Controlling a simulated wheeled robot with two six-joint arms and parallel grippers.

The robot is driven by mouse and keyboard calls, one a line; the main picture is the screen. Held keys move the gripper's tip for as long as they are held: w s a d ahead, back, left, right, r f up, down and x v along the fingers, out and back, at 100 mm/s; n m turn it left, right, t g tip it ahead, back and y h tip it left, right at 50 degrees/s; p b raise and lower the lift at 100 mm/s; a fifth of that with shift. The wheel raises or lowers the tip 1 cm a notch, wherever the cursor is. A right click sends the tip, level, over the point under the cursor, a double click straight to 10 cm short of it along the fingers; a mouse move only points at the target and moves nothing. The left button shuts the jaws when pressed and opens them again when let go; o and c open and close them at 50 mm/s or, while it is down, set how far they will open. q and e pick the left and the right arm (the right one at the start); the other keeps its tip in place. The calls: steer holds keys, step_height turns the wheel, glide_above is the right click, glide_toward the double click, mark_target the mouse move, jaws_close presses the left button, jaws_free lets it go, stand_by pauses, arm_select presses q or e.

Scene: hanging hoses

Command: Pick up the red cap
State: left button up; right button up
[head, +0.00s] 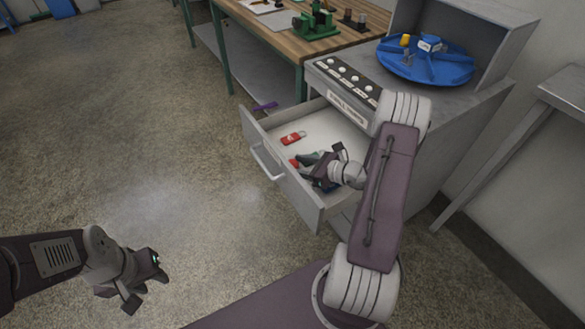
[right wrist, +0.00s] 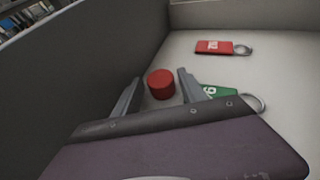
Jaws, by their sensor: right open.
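The red cap (right wrist: 161,84) is a short red cylinder standing on the drawer floor in the right wrist view. In the head view a small part of it (head: 294,163) shows beside my right gripper (head: 307,160). My right gripper is open inside the drawer, and in the right wrist view its two fingers (right wrist: 158,88) stand on either side of the cap, with nothing clamped. My left gripper (head: 148,291) is over the floor at the lower left, empty, with its fingers apart.
The open drawer (head: 286,188) has raised walls close to my right gripper. A red key tag (head: 293,138) lies behind the cap, and a green tag (right wrist: 216,92) lies by the right finger. A workbench (head: 262,40) and a cabinet with a blue round tray (head: 460,70) stand behind.

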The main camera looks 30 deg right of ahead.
mark_target(292, 163)
steer(key=shift+x, duration=1.2)
arm_select(q)
steer(key=shift+f, duration=0.35)
